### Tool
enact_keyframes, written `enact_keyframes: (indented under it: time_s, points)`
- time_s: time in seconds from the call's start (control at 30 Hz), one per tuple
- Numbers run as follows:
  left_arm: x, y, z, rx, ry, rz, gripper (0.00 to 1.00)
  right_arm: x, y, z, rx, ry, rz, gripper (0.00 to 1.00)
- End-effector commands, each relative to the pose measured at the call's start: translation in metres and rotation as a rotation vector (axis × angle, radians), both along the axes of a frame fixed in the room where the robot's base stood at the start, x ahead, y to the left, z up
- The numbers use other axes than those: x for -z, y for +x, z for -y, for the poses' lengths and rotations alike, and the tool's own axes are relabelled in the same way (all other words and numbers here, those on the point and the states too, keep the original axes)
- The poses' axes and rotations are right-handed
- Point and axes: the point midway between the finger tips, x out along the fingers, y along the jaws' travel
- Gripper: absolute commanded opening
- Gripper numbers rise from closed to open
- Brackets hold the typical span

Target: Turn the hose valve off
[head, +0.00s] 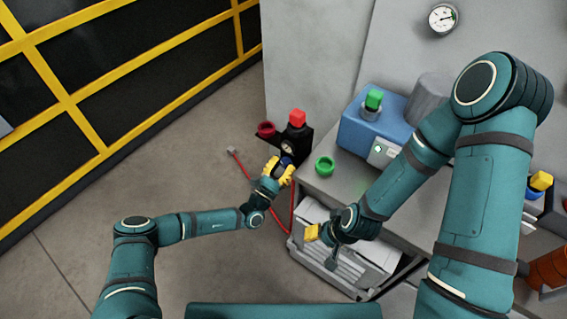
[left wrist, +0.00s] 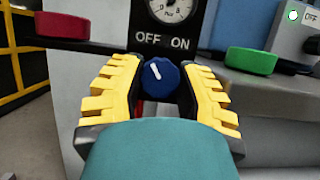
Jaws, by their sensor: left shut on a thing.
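The hose valve is a round blue knob (left wrist: 161,76) with a white mark, on a black panel (left wrist: 172,22) with OFF and ON lettering above the knob. The mark points up and slightly left, towards the OFF side. My left gripper (left wrist: 160,85) has its yellow fingers on both sides of the knob and is shut on it. In the head view my left gripper (head: 280,170) is at the black panel, and the knob is mostly hidden behind the fingers. My right gripper (head: 312,232) hangs in front of the bench, away from the valve; its finger opening is unclear.
A pressure gauge (left wrist: 173,8) sits above the lettering. A red hose (head: 292,211) hangs below. A blue machine (head: 360,127) stands on the grey bench. Open floor lies left.

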Motion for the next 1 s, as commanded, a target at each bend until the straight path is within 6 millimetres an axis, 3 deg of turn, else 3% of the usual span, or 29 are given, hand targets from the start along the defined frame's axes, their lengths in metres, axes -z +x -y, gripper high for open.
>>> enact_keyframes:
  time_s: [0.7, 0.73, 0.8, 1.0]
  points:
    - [-0.0030, 0.0009, 0.0004, 0.000, -0.060, -0.037, 0.00, -0.0040, -0.0001, 0.0002, 0.000, 0.001, 0.000, 0.47]
    - [-0.0030, 0.0009, 0.0004, -0.001, -0.060, -0.036, 0.47, -0.0040, -0.0001, 0.0002, 0.000, 0.001, 0.000, 0.47]
    - [-0.0027, 0.0007, 0.0004, -0.001, -0.059, -0.037, 0.68, -0.0040, -0.0001, 0.0002, 0.000, 0.001, 0.000, 0.47]
    - [-0.0011, -0.0008, 0.0018, 0.004, -0.057, -0.040, 0.68, -0.0039, 0.0000, 0.0002, 0.000, 0.001, 0.000, 0.47]
